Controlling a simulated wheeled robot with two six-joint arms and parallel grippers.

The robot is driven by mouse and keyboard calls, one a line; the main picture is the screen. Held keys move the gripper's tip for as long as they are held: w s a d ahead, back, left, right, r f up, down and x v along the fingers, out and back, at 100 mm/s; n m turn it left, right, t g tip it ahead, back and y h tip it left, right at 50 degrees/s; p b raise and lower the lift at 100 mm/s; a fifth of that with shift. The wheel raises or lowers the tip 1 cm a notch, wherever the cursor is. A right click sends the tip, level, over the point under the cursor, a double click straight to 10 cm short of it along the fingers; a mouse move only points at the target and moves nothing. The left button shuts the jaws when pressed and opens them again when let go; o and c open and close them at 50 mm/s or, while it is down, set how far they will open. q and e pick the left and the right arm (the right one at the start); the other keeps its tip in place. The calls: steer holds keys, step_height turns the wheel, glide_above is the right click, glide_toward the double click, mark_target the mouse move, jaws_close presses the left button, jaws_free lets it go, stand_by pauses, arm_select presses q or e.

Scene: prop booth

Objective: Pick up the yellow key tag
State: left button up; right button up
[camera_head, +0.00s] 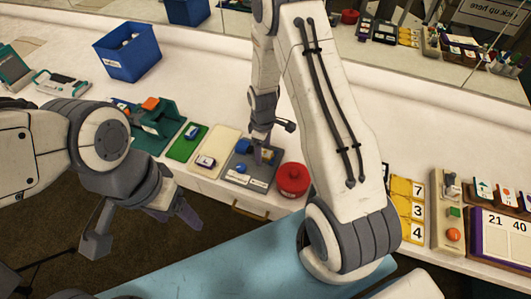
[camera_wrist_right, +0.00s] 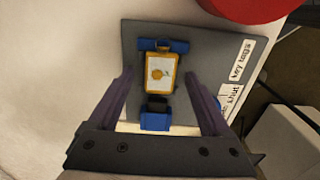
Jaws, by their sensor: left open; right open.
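The yellow key tag (camera_wrist_right: 151,74), with a white face and a small orange picture, lies on a grey board (camera_wrist_right: 215,60) in the right wrist view. Blue pieces show at both its ends, the nearer one a blue block (camera_wrist_right: 155,121) with a dark part. My right gripper (camera_wrist_right: 160,88) is open over the board, one finger on each side of the tag, with gaps to both. In the head view my right gripper (camera_head: 262,150) hides much of the tag and board. My left gripper (camera_head: 145,228) is open and empty, away from the counter.
A red lidded pot (camera_head: 292,179) stands close to the right of the grey board. A cream tray (camera_head: 218,146) and a green mat (camera_head: 188,141) lie to its left. A blue bin (camera_head: 128,55) stands further back. Yellow number cards (camera_head: 402,205) are at right. The back counter is mostly clear.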

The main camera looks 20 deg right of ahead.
jaws_close()
steer(key=shift+r, duration=0.1)
